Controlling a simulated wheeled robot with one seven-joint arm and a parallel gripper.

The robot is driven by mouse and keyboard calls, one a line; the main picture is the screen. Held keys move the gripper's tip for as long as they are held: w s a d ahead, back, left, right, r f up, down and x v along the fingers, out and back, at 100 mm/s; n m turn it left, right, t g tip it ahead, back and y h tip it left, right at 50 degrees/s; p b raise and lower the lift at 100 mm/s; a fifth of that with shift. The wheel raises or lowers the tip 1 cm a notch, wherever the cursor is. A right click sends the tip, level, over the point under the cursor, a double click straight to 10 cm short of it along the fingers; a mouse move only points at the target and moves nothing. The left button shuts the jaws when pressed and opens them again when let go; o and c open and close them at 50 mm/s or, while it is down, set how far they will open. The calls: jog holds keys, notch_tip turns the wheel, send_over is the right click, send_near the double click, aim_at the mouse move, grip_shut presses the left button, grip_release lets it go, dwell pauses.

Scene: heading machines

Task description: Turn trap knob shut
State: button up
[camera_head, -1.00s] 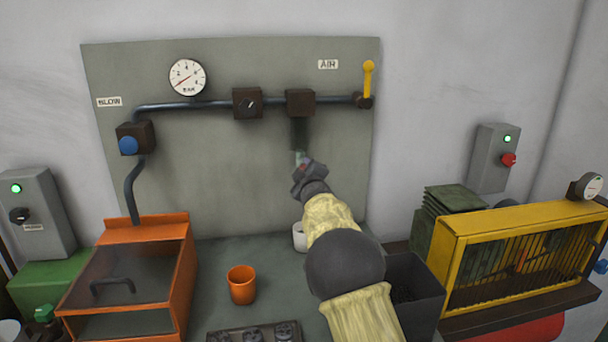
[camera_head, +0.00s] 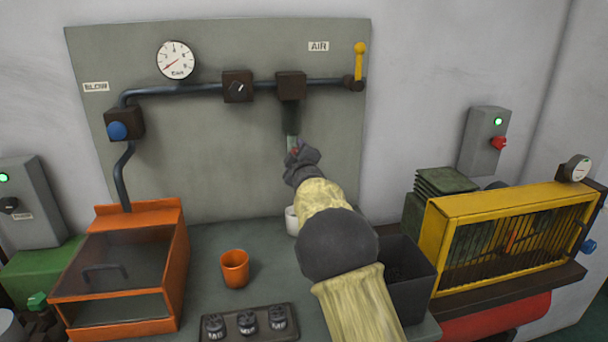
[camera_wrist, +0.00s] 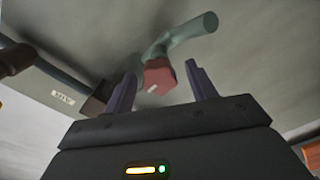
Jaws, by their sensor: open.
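The trap hangs under a brown block (camera_head: 291,86) on the pipe. It has a dark upper body and a greenish lower part (camera_head: 291,141), partly hidden by my gripper. In the wrist view, a dark red knob (camera_wrist: 168,76) with a white mark sits at the end of a curved green tube (camera_wrist: 190,35). My gripper (camera_head: 297,151) is just below the trap in the head view. In the wrist view, the two fingers of my gripper (camera_wrist: 160,72) stand apart, one on each side of the knob, with gaps. I cannot tell how deep the knob is between them.
On the panel are a gauge (camera_head: 176,60), a black selector (camera_head: 238,88), a blue button (camera_head: 117,130) and a yellow lever (camera_head: 360,62). An orange cup (camera_head: 235,268) and a white cup (camera_head: 291,222) stand on the bench. The yellow cage (camera_head: 510,235) is at right.

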jog(key=b+v, duration=0.3)
jog(key=v, duration=1.3)
jog(key=shift+s, duration=0.15)
jog(key=shift+r, duration=0.1)
